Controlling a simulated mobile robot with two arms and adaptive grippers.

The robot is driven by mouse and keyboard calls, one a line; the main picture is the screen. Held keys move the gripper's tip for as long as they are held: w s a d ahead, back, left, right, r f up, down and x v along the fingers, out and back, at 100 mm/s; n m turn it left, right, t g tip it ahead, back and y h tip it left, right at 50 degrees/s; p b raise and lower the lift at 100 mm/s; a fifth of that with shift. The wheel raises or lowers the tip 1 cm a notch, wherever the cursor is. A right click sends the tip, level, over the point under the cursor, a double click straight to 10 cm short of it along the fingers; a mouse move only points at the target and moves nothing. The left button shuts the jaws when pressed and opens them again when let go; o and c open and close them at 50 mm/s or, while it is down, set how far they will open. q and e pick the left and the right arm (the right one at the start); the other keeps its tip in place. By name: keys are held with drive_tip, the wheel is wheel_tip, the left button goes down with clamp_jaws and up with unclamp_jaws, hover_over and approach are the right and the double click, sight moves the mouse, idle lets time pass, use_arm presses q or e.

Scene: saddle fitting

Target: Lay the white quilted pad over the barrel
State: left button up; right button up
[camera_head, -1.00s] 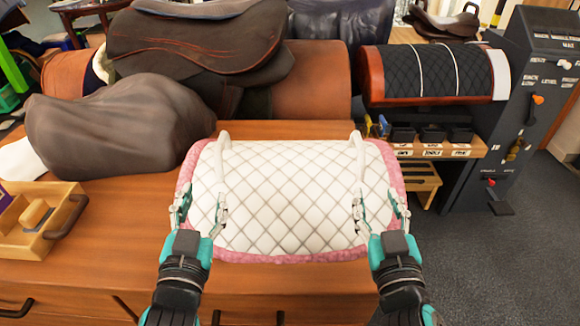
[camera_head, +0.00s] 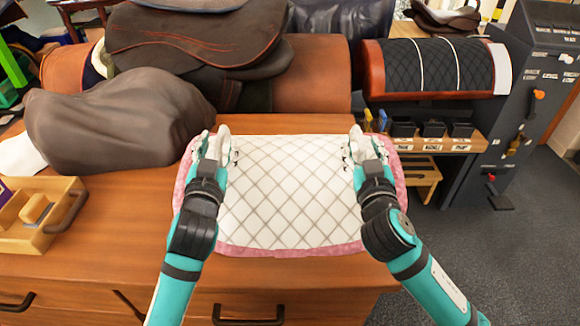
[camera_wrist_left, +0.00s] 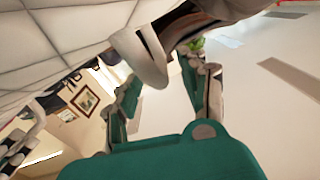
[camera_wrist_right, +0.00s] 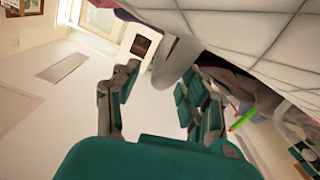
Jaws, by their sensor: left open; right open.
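The white quilted pad (camera_head: 290,195) with a pink fluffy border lies spread on the wooden counter in front of me. My left gripper (camera_head: 217,143) is at its far left part and my right gripper (camera_head: 362,145) at its far right part. Both are open. In the left wrist view, a white loop (camera_wrist_left: 142,62) on the pad hangs by the open fingers (camera_wrist_left: 165,85). In the right wrist view, another loop (camera_wrist_right: 177,65) hangs by the open fingers (camera_wrist_right: 160,90). A brown barrel (camera_head: 312,80) lies behind the counter, partly hidden by a dark saddle (camera_head: 190,40).
A grey-brown covered lump (camera_head: 120,125) stands left of the pad, near a wooden tray (camera_head: 30,240). At the right, a black quilted drum (camera_head: 432,66) with reddish ends adjoins a dark machine (camera_head: 535,70). Several small black bins (camera_head: 432,130) sit below it.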

use_arm(q)
drive_tip(key=shift+w, duration=1.8)
use_arm(e)
drive_tip(key=shift+w, duration=1.8)
use_arm(q)
drive_tip(key=shift+c, duration=0.3)
use_arm(e)
drive_tip(key=shift+c, duration=0.3)
use_arm(q)
clamp_jaws()
use_arm(e)
clamp_jaws()
use_arm(q)
drive_tip(key=shift+r, duration=0.1)
